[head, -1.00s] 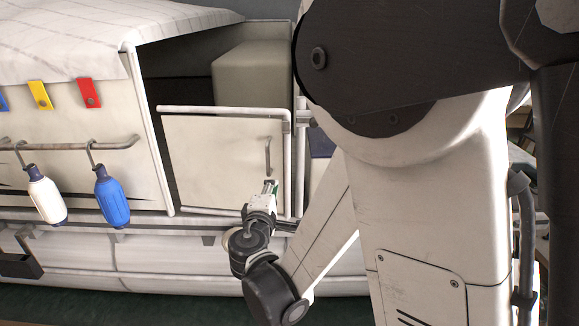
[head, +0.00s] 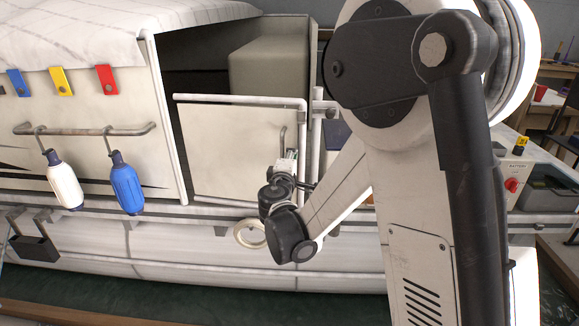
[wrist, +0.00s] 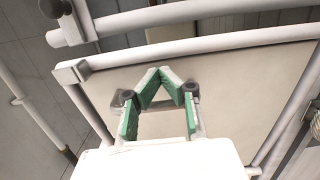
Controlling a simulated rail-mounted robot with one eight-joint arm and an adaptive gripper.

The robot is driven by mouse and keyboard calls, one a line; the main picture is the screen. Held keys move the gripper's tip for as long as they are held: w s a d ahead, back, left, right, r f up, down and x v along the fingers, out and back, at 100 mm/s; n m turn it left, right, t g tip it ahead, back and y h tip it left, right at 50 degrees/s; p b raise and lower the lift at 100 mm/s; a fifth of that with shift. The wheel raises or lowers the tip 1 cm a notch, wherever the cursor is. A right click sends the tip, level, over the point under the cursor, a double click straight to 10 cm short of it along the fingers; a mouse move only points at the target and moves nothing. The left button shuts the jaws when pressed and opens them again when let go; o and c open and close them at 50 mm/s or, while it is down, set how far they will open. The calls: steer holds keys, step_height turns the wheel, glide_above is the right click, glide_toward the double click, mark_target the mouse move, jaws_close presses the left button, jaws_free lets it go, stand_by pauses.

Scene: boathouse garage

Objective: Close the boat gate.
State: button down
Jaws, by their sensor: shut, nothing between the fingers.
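The boat gate (head: 235,150) is a pale panel with a white tube frame, set in the side of the boat in the head view. A dark gap shows between its left edge and the white post. I cannot tell how far it stands ajar. A grey upright handle (head: 283,138) is near its right edge. My gripper (head: 291,154) is at the handle's lower end in the head view; contact cannot be told. In the wrist view my gripper (wrist: 168,76) has its green-padded fingers shut and empty in front of the gate panel (wrist: 235,75).
Left of the gate, a white fender (head: 65,182) and a blue fender (head: 124,184) hang from a rail (head: 85,130). A pale box (head: 268,75) is inside, behind the gate. A battery switch box (head: 510,184) stands at the right. White tubes (wrist: 170,18) cross the wrist view.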

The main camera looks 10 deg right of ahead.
steer(key=shift+x, duration=0.8)
steer(key=x, duration=0.4)
steer(key=shift+w+d+b, duration=0.2)
steer(key=shift+w+b, duration=0.05)
steer(key=shift+b, duration=0.05)
steer(key=m+g+p, duration=0.3)
steer(key=m+p, duration=0.1)
steer(key=m, duration=0.1)
glide_toward(296, 146)
steer(key=s+d, duration=0.7)
steer(key=s, duration=0.2)
steer(key=s+d+r+m+g+y+p, duration=0.1)
steer(key=s+r+m+g+p, duration=0.15)
steer(key=s, duration=0.45)
steer(key=s+a+r+m+g+y+p, duration=0.1)
steer(key=s+a+m+g+y, duration=0.1)
steer(key=s, duration=0.7)
steer(key=s+a+r+m+g+y+p, duration=0.1)
steer(key=s+a+m+g+y+p, duration=0.1)
steer(key=s, duration=0.7)
steer(key=shift+a+m+y, duration=0.75)
steer(key=shift+m+y, duration=0.1)
steer(key=shift+y, duration=0.35)
